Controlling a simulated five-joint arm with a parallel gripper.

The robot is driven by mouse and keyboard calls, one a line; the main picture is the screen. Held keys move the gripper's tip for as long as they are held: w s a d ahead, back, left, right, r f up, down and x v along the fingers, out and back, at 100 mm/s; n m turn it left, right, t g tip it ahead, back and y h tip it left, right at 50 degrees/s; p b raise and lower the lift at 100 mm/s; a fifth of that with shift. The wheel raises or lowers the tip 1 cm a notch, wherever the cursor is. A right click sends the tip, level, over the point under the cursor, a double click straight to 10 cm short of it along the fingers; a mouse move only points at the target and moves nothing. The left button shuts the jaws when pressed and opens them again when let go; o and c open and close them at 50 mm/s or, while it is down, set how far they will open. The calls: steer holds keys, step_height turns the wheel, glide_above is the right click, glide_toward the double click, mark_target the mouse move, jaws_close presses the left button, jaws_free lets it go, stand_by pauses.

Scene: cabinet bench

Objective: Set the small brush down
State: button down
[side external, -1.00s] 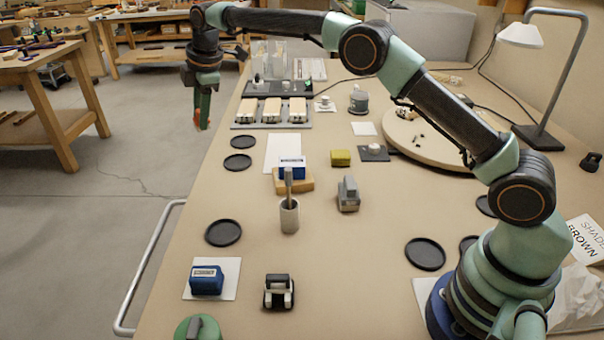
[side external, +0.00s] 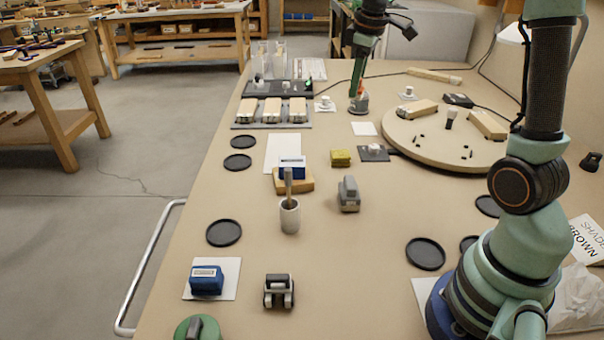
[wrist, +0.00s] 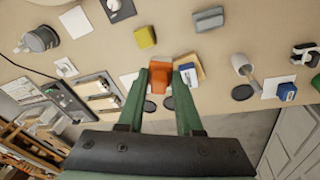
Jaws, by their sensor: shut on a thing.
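My gripper (side external: 358,84) hangs high at the back of the bench, in front of the grey pot (side external: 359,104) in the side view. Its green fingers point down. In the wrist view, the fingers are shut on an orange piece (wrist: 160,78), which I take to be the small brush. Only this orange part shows; the fingers hide some of it, and bristles cannot be made out. In the side view it is a small orange spot (side external: 361,89). Whether it touches anything below cannot be told.
A round board (side external: 432,152) with wooden blocks stands at the right. A grey cup (side external: 290,218) holding a handle stands mid-bench. A yellow block (side external: 340,157), a grey tool (side external: 348,194) and black discs (side external: 223,232) lie about. Bare bench lies at front centre.

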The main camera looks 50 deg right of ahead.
steer(key=s+d+f+m+g, duration=0.1)
steer(key=s+d+f+m, duration=0.15)
steer(key=s, duration=0.65)
steer(key=s+d+f+m, duration=0.15)
steer(key=s+m, duration=0.25)
steer(key=s, duration=0.5)
steer(key=f, duration=2)
steer(key=shift+a, duration=0.4)
steer(key=shift+f, duration=0.1)
steer(key=c, duration=0.6)
jaws_free()
